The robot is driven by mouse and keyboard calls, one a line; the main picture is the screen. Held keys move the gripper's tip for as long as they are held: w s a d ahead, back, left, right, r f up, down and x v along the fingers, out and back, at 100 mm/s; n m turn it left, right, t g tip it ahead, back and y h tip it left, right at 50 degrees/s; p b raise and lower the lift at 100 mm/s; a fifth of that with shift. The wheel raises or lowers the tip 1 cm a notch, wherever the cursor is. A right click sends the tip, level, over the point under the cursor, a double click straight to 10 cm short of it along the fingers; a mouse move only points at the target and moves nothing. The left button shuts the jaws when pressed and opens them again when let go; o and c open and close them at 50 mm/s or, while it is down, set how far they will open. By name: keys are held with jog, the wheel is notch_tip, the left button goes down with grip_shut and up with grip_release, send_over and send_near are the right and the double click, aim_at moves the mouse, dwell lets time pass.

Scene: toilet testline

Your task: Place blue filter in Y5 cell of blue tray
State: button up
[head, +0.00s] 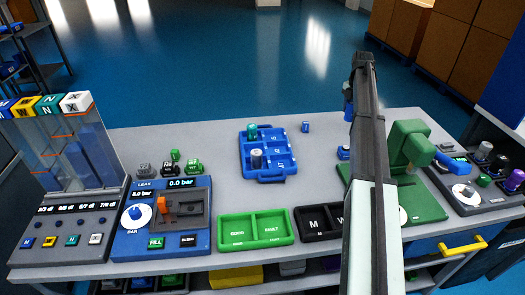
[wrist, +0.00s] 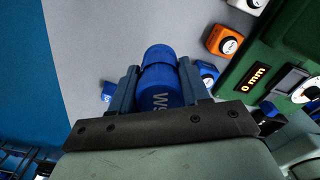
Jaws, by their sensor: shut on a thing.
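My gripper (wrist: 160,72) is shut on a blue filter (wrist: 158,60), a blue cylinder with partly readable white lettering, in the wrist view. In the head view a bit of blue (head: 348,108) shows at the far end of my arm; the fingers are mostly hidden there. The blue tray (head: 243,162) lies mid-table in the head view, to the left of my gripper.
A green device (head: 408,150) stands right of the tray, partly behind my arm. A small blue piece (head: 305,127) lies behind the tray's right side. A green two-cell tray (head: 256,229) and a black tray (head: 318,222) lie in front.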

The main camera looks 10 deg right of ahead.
jog(key=w+a+n, duration=0.2)
jog(key=w+a, duration=0.2)
jog(key=a, duration=1)
jog(key=r+n, duration=0.1)
jog(key=n, duration=0.3)
send_over(254, 143)
jog(key=shift+s, duration=1.8)
jog(key=shift+a+f, duration=0.1)
jog(key=shift+f, duration=4.95)
jog(key=shift+f, duration=0.15)
jog(key=o, duration=0.8)
